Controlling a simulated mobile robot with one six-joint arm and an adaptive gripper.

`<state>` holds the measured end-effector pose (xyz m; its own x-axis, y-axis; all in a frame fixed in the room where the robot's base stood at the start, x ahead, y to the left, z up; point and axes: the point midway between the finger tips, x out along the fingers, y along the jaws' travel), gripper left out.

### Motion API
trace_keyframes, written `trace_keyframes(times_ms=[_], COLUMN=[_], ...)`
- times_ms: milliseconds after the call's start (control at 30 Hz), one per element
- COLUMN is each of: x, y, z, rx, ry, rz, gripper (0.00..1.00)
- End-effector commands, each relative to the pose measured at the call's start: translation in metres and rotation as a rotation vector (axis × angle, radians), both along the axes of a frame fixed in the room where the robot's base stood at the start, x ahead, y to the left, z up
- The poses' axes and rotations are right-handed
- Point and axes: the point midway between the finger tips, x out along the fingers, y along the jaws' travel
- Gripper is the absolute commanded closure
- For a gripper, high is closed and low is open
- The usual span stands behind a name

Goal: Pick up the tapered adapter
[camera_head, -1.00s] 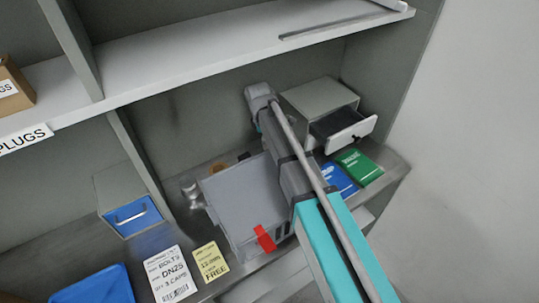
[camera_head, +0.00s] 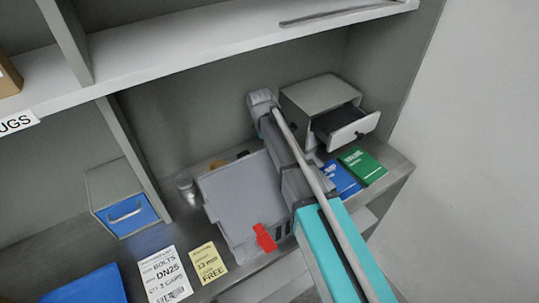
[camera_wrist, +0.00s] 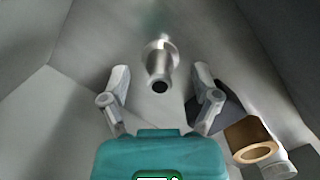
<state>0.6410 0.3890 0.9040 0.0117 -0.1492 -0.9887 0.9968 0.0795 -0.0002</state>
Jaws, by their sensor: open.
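A grey metal fitting (camera_wrist: 158,62) with a narrow end, a wider collar and a dark open bore shows in the wrist view; it looks like the tapered adapter. My gripper (camera_wrist: 161,74) is open, with one finger on each side of the fitting in the picture. Neither finger visibly touches it, and the depth between them is hard to judge. In the head view the gripper is hidden. A small metal piece (camera_head: 186,188) stands left of the grey case there; I cannot tell whether it is the same fitting.
A brass ring-shaped part (camera_wrist: 252,140) lies right of my gripper. The grey case (camera_head: 240,190) with a red tag (camera_head: 264,238) stands on the bench. A cabinet with an open drawer (camera_head: 345,127) is behind right. A blue-fronted box (camera_head: 130,213) stands left. A shelf (camera_head: 230,52) spans above.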

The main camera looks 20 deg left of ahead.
Motion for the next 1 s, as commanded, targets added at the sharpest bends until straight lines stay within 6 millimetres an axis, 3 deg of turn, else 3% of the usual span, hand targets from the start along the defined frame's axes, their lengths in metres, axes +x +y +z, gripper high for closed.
trace_keyframes(times_ms=[200, 833, 867, 1000], x=[0.0002, 0.0005, 0.0005, 0.0005], y=[-0.0018, -0.0024, -0.0024, -0.0025], z=[-0.0127, -0.0126, -0.0126, -0.0126], rx=[0.000, 0.000, 0.000, 0.000], ry=[0.000, 0.000, 0.000, 0.000], rz=[0.000, -0.001, -0.001, -0.001], gripper=[0.21, 0.21, 0.22, 0.48])
